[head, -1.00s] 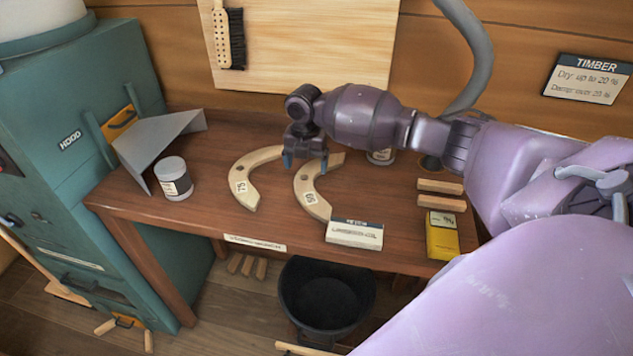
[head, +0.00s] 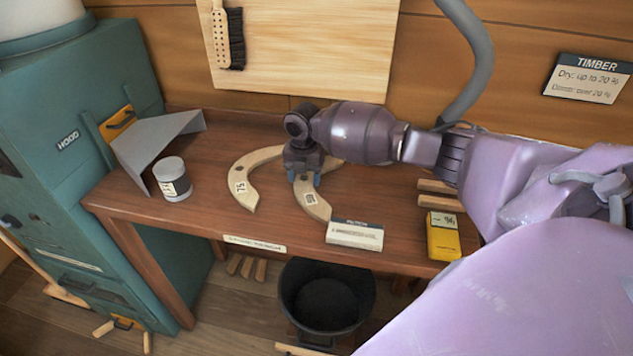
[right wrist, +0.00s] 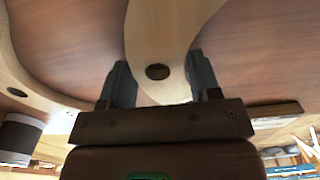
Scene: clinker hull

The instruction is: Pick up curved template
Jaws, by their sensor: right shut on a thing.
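Two pale wooden curved templates lie on the brown workbench (head: 380,195). The left template (head: 240,180), labelled 75, lies free; part of it shows at the left edge of the right wrist view (right wrist: 22,95). My right gripper (head: 303,177) points down and is shut on the right template (head: 318,207), whose label is hard to read. The gripper hides part of this template in the head view. In the right wrist view, my right gripper's fingers (right wrist: 160,82) stand on either side of the held template (right wrist: 160,40), near its dark hole. My left gripper is not in view.
A grey-lidded jar (head: 173,180) and a bent grey sheet (head: 155,140) stand at the bench's left. A white card block (head: 355,235), a yellow box (head: 443,238) and wooden strips (head: 437,186) lie at front right. A black bucket (head: 327,295) is below.

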